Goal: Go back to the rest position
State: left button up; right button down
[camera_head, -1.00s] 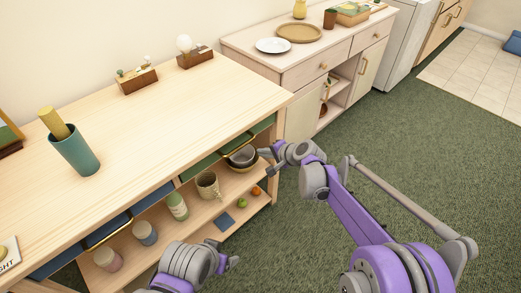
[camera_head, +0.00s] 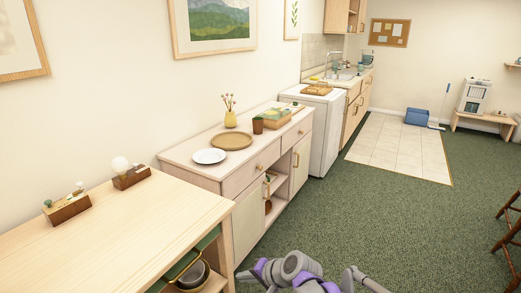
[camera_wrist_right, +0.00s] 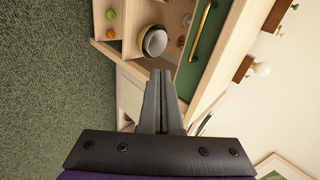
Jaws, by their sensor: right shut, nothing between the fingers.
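My right gripper (camera_wrist_right: 161,78) is shut and empty in the right wrist view, with its two grey fingers together. In that view a nested stack of bowls (camera_wrist_right: 153,41) sits on the shelf beyond the fingertips, apart from them. In the head view my right gripper (camera_head: 244,275) shows low at the bottom, just right of the wooden console table's (camera_head: 130,225) end. The bowls (camera_head: 192,276) show there too, under the tabletop. My left gripper is outside both current views.
A sideboard (camera_head: 226,178) holds a white plate (camera_head: 210,156), a round tray (camera_head: 232,140) and a yellow vase (camera_head: 231,119). Beyond it stand a white appliance (camera_head: 326,133) and kitchen cabinets. Green carpet (camera_head: 370,215) to the right is open. A wooden chair (camera_head: 512,235) stands at the right edge.

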jog(key=s+d+f+n+h, duration=0.3)
jog(key=s+d+h, duration=0.1)
jog(key=s+d, duration=0.95)
jog(key=s+d+f+n+h, duration=0.2)
jog(key=s+d+h, duration=0.2)
jog(key=s+d, duration=0.9)
pick_arm(q)
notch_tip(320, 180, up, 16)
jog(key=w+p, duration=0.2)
jog(key=p, duration=1.2)
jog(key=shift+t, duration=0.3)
pick_arm(e)
jog(key=a+r, duration=0.1)
jog(key=r, duration=0.7)
jog(key=a+r, duration=0.2)
jog(key=r, duration=0.6)
jog(key=shift+a, duration=0.25)
jog(key=shift+s, duration=0.15)
